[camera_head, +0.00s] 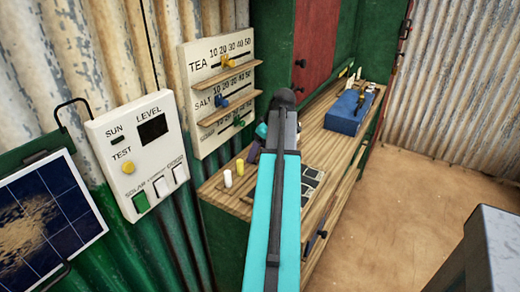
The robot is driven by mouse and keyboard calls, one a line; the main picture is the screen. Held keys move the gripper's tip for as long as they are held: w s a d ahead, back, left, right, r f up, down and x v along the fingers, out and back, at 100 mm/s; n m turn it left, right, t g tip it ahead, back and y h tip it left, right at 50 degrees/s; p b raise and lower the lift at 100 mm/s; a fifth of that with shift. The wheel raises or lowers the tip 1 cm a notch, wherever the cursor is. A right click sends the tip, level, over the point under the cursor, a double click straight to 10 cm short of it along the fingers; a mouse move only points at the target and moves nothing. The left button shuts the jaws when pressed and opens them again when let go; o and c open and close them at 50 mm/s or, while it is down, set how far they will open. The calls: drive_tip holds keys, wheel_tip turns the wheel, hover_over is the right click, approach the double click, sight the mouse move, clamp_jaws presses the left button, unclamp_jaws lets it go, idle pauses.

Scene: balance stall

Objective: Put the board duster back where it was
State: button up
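I cannot make out the board duster for sure in the head view. My teal arm runs up the middle of the picture to a dark joint and covers part of the wooden counter (232,198). A small teal and dark part shows just left of the arm, low over the counter. It may be my wrist or gripper, but the fingers are hidden, and so is anything between them. A blue block (344,116) lies at the counter's far end with a dark and brass-coloured item on it.
A white slider board (222,48) marked TEA and SALT hangs on the wall. A switch panel (139,150) and a solar panel (40,225) are at left. Yellow and white pegs (239,167) stand on the near counter. Dark square tiles (312,174) lie right of my arm.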

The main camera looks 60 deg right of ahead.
drive_tip(key=shift+r, duration=0.1)
drive_tip(key=v, duration=1.2)
drive_tip(key=shift+b, duration=0.35)
idle(0.7)
